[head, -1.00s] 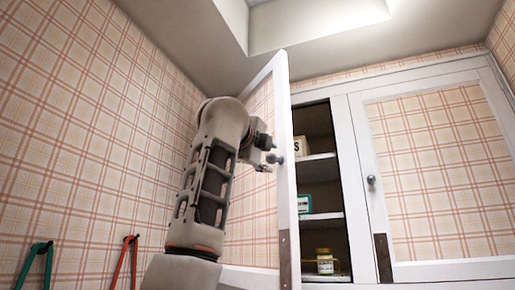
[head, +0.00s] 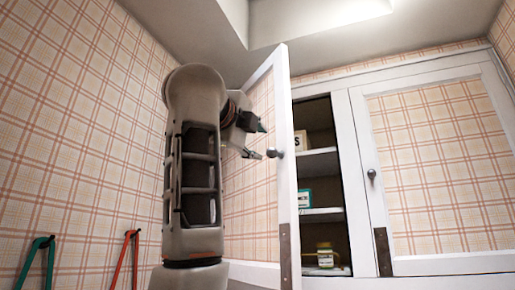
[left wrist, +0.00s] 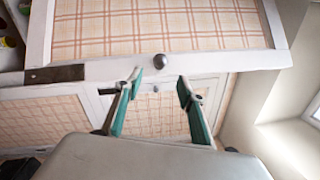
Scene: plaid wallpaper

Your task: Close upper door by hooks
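The open cupboard door (head: 289,215) has a white frame and a plaid panel. It stands swung out from the left side of the cupboard. Its dark round knob (head: 274,153) also shows in the left wrist view (left wrist: 160,61). My left gripper (head: 261,141) is on the left side of the door, close to the knob, with its fingers spread. In the left wrist view, the two green-sided fingertips (left wrist: 159,83) are apart with nothing between them, and the knob appears just beyond them. My right gripper is not in view.
The right cupboard door (head: 440,165) is shut. Open shelves (head: 322,214) hold a box marked S (head: 300,141), a teal box (head: 305,198) and a jar (head: 325,256). Green (head: 37,262) and red (head: 124,260) bent items are at the lower left. The plaid wall is on the left.

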